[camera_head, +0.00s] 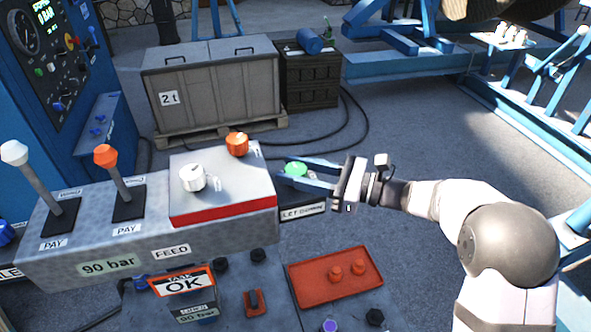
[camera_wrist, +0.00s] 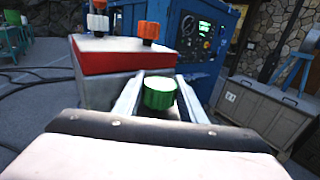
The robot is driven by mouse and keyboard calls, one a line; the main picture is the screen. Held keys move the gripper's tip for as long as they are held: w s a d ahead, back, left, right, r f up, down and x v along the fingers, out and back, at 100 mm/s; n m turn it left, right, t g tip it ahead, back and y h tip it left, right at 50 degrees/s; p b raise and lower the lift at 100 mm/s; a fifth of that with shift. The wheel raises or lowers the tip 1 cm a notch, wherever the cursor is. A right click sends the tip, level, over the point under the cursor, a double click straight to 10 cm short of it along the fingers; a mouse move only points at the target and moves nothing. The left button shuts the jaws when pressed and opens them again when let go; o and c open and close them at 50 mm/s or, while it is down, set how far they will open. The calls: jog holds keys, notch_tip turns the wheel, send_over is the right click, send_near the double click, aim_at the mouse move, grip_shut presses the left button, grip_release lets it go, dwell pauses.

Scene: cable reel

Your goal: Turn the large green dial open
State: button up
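The large green dial (camera_head: 295,169) sits on a dark post just right of the red-edged box, above a label ending in "LET DOWN". In the wrist view the ribbed green dial (camera_wrist: 159,93) stands between the two fingers of my gripper (camera_wrist: 160,90). In the head view my gripper (camera_head: 308,172) reaches in from the right, with its blue-grey fingers on either side of the dial. The fingers look spread, with small gaps beside the dial in the wrist view. The dial's lower part and base are partly hidden.
A red-edged box (camera_head: 222,208) with a white knob (camera_head: 192,178) and an orange knob (camera_head: 237,144) stands close left. Two levers, one white-topped (camera_head: 14,152) and one orange-topped (camera_head: 106,156), rise further left. A red tray (camera_head: 310,288) lies in front.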

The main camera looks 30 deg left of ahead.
jog(key=shift+m+t+b, duration=0.3)
jog(key=shift+t+b, duration=0.1)
jog(key=shift+t, duration=0.1)
jog(key=m+t+b, duration=0.2)
jog(key=t+b, duration=0.1)
jog(key=shift+s+f+t+b, duration=0.1)
jog(key=shift+f+t+b, duration=0.05)
jog(key=shift+t+b, duration=0.15)
jog(key=m+t+b, duration=0.3)
jog(key=t+b, duration=0.1)
jog(key=b, duration=0.2)
jog(key=shift+t+h, duration=0.4)
jog(key=m+t+h+b, duration=0.1)
jog(key=m+t+b, duration=0.1)
jog(key=b, duration=0.7)
jog(key=shift+t+h, duration=0.3)
jog(key=shift+t, duration=0.2)
jog(key=m+t+h+b, duration=0.1)
jog(key=m+t+b, duration=0.1)
jog(key=b, duration=0.7)
jog(key=shift+a+f, duration=0.1)
jog(key=h+b, duration=0.1)
jog(key=b, duration=0.3)
jog(key=shift+m+t, duration=0.3)
jog(key=shift+m, duration=0.1)
jog(key=shift+w+b, duration=0.2)
jog(key=shift+b, duration=0.15)
